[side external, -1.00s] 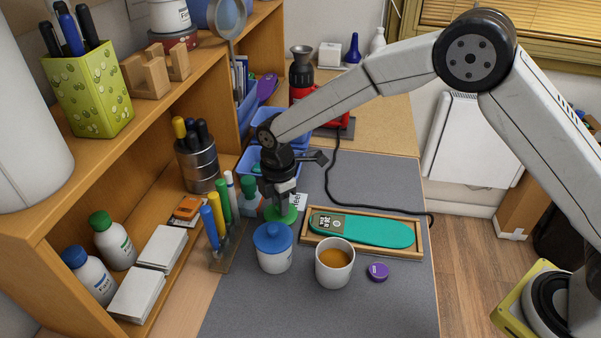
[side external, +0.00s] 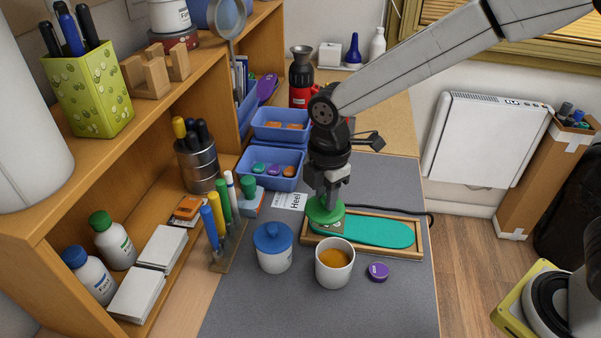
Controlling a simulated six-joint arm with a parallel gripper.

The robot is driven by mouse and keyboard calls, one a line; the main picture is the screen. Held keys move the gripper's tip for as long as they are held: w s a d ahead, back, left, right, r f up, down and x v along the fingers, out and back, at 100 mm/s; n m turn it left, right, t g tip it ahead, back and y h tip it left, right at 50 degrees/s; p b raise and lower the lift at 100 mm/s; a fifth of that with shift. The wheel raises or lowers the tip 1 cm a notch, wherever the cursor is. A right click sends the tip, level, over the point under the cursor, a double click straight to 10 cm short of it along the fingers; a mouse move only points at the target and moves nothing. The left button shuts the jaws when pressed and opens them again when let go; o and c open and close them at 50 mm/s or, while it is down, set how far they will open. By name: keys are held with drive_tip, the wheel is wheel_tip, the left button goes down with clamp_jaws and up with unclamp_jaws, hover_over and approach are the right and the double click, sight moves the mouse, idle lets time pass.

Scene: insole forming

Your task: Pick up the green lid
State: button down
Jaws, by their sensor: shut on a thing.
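The green lid (side external: 325,211) is a round disc with a raised middle. My gripper (side external: 327,200) points down and is shut on the top of the lid. The lid is over the left end of the wooden tray (side external: 370,252) that holds a teal insole (side external: 382,232). It hides that end of the insole. I cannot tell how high the lid is above the tray.
A white cup of orange-brown liquid (side external: 335,272) stands just in front of the tray. A white jar with a blue lid (side external: 273,254) is left of it, and a purple cap (side external: 377,272) is to its right. Blue bins (side external: 270,184) stand behind. The front of the mat is clear.

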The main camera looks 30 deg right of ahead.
sight(338, 214)
drive_tip(key=shift+s+d+r, duration=0.25)
drive_tip(key=shift+s+r, duration=0.05)
drive_tip(key=shift+s, duration=0.4)
drive_tip(key=shift+s+d+r, duration=0.2)
drive_tip(key=shift+s+r, duration=0.1)
drive_tip(key=shift+s, duration=0.35)
drive_tip(key=shift+m, duration=0.5)
drive_tip(key=s+a, duration=0.1)
drive_tip(key=s, duration=0.1)
drive_tip(key=s+a+r, duration=0.1)
drive_tip(key=a, duration=0.1)
drive_tip(key=shift+s+a+r, duration=0.1)
drive_tip(key=shift+s+r, duration=0.1)
drive_tip(key=shift+s, duration=0.2)
drive_tip(key=shift+f, duration=0.15)
drive_tip(key=shift+f, duration=3.05)
drive_tip(key=shift+f, duration=0.15)
